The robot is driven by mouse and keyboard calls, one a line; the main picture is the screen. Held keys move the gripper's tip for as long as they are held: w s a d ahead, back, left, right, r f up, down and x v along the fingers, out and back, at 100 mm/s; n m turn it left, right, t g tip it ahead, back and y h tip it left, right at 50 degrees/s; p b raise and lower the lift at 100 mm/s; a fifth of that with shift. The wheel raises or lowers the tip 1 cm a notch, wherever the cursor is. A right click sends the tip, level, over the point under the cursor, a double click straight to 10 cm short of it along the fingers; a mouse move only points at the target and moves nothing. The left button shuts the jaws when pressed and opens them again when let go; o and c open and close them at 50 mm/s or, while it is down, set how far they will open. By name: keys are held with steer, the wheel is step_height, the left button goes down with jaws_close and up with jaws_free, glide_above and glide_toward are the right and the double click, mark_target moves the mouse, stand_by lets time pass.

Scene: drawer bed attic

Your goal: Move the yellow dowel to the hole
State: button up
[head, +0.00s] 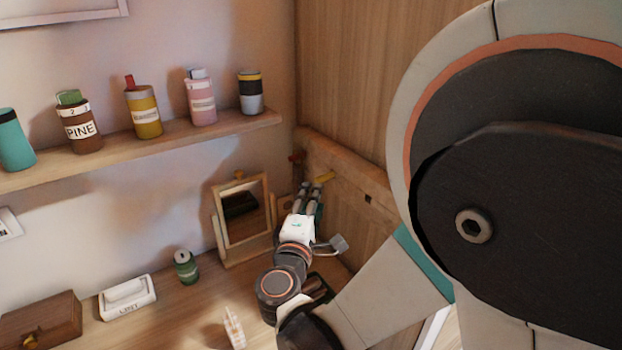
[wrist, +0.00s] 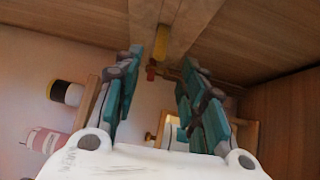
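The yellow dowel (head: 325,177) sticks out from the wooden panel (head: 345,180) in the back corner. In the wrist view the dowel (wrist: 161,43) shows in the gap ahead of my fingers. My gripper (head: 308,188) is just in front of and below the dowel in the head view. In the wrist view my gripper (wrist: 163,60) has its teal fingers spread apart with nothing clasped between them. A small dark square hole (head: 368,198) is in the panel, to the right of and below the dowel. I cannot make out the hole in the wrist view.
A framed mirror (head: 243,218) stands left of my gripper. A red peg (head: 297,158) is left of the dowel; it also shows in the wrist view (wrist: 151,73). A shelf (head: 150,147) holds several containers.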

mark_target(319, 177)
steer(key=w, duration=0.3)
steer(key=w+d, duration=0.1)
steer(key=w, duration=0.4)
steer(key=shift+w+d+r+b, duration=0.15)
steer(key=shift+w+d+b, duration=0.2)
steer(key=shift+b, duration=0.05)
jaws_close()
